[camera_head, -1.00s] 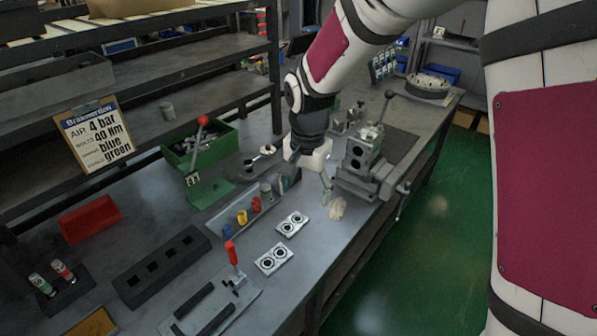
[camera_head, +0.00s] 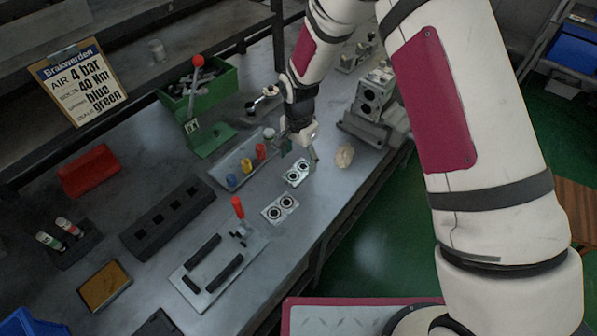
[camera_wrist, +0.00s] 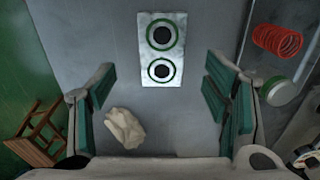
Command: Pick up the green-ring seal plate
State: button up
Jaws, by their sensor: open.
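The green-ring seal plate (camera_wrist: 161,53) is a pale rectangular plate with two dark round holes ringed in green. It lies flat on the bench, ahead of the fingers in the wrist view. In the head view it appears to be the upper of two plates (camera_head: 297,172), just below my gripper (camera_head: 301,150). My gripper, also in the wrist view (camera_wrist: 162,95), is open and empty, with its green-padded fingers wide apart. The fingers do not touch the plate. A second similar plate (camera_head: 280,209) lies nearer the front; its ring colour is too small to tell.
A crumpled beige cloth (camera_head: 344,156) lies right of my gripper. A tray with coloured springs (camera_head: 246,166) stands on the left. The valve block (camera_head: 373,100) is behind on the right. A fixture with a red handle (camera_head: 238,208) lies nearer the front.

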aim_at(298, 171)
jog(key=shift+w+a+f+p, duration=0.1)
jog(key=shift+f+p, duration=0.45)
jog(key=shift+f, duration=2.2)
jog(key=shift+c, duration=0.6)
jog(key=c, duration=1.3)
